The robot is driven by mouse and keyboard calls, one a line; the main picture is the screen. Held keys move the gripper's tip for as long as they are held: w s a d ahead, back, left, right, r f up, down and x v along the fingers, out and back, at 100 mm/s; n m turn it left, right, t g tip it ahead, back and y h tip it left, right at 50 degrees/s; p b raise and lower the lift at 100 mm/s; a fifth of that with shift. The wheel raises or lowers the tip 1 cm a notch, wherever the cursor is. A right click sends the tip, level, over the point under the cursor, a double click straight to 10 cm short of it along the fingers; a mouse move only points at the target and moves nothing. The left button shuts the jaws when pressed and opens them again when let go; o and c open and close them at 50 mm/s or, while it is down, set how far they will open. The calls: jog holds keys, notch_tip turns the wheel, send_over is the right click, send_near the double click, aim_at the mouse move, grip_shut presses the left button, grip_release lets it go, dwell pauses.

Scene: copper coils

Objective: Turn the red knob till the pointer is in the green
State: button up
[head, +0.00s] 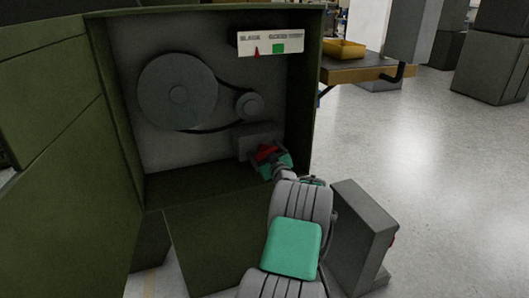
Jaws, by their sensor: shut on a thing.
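The red knob (265,151) is low on the right inside the open green cabinet, by a small grey box (255,137). My gripper (270,157) is at the knob and shut on it, hiding part of it. The knob's exact turn angle cannot be told. A white scale plate (268,36) with lettering hangs at the cabinet's upper right. The red pointer (257,51) stands on the left part of the plate, left of the green patch (279,48) and apart from it.
A large grey pulley (177,92) and a smaller one (249,104), joined by a dark belt, are left of and above my gripper. The cabinet's right wall (308,95) is close by. A table with a yellow tray (344,50) stands behind right. Open floor lies right.

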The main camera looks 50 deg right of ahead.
jog(key=m+b, duration=0.1)
jog(key=m, duration=0.3)
jog(key=shift+m, duration=0.4)
jog(key=m, duration=0.5)
jog(key=shift+m, duration=0.3)
jog(key=m+p, duration=0.2)
jog(key=m, duration=0.3)
jog(key=shift+r, duration=0.1)
jog(key=m+p, duration=0.2)
jog(key=m, duration=0.4)
jog(key=shift+p, duration=0.3)
jog(key=o, duration=1.1)
jog(key=shift+s, duration=0.1)
